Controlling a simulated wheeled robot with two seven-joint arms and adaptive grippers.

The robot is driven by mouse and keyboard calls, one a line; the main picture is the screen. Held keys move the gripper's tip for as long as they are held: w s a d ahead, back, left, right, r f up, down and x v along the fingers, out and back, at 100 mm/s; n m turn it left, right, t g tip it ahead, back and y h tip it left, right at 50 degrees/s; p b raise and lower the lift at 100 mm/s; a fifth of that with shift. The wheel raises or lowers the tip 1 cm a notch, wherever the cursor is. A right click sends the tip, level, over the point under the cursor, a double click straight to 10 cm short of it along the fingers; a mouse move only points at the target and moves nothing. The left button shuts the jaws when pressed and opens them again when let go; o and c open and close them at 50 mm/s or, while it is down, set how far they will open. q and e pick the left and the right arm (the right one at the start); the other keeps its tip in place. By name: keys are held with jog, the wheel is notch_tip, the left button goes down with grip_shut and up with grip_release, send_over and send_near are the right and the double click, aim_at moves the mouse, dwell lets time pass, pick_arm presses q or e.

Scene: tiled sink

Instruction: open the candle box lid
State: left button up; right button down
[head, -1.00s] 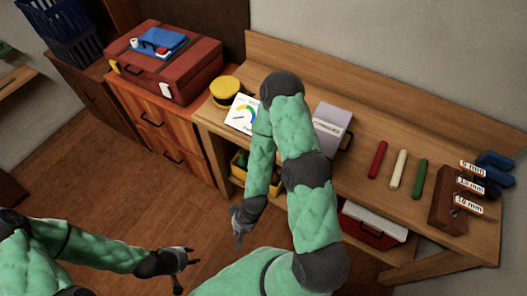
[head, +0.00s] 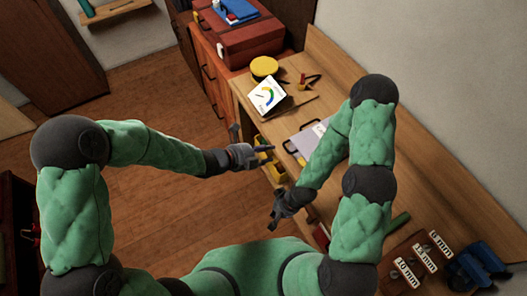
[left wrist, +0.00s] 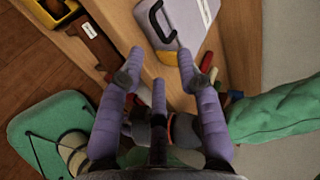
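A pale lavender-grey box (head: 304,146) with a black handle and a white label lies on the wooden bench; I cannot read a label naming it the candle box. Its lid looks shut, and my right arm hides part of it. It also shows at the top of the left wrist view (left wrist: 192,22). My left gripper (head: 255,140) is open and empty, in front of the bench edge and left of the box. In the left wrist view its spread fingers (left wrist: 160,58) point toward the box's handle side, apart from it. My right gripper (head: 272,208) is open and empty, lower, before the bench.
A white gauge card (head: 267,95) and yellow round tin (head: 264,68) stand farther along the bench (head: 335,75). Yellow bins (head: 277,170) sit below its top. A green stick (head: 398,222) and labelled rack (head: 405,258) lie near right.

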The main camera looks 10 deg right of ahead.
aim_at(287, 150)
pick_arm(q)
jog(key=shift+b+x, duration=2.9)
jog(key=shift+x, duration=2.5)
jog(key=shift+a+f, duration=0.1)
jog(key=shift+f, duration=0.05)
grip_shut()
